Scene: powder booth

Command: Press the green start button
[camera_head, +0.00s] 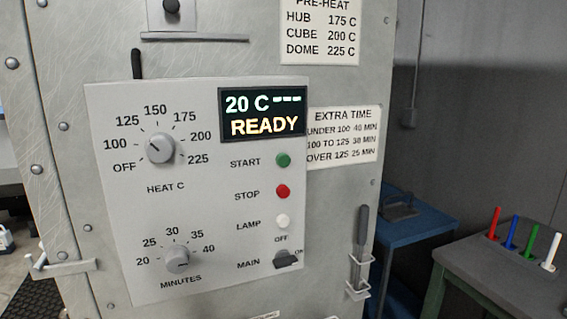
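The green start button (283,160) sits on the right side of the light grey control panel (215,215), beside the word START. Below it are the red stop button (283,191) and the white lamp button (282,221). The display (262,114) above reads "20 C ---" and "READY". The heat knob (161,148) and the minutes knob (177,259) are on the panel's left half. Neither of my grippers is in view.
A pre-heat sign (320,30) and an extra time sign (343,137) are on the metal front. A dark-handled tool (361,240) hangs in a holder right of the panel. Coloured sticks (511,232) stand on a table at far right. Nothing blocks the panel.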

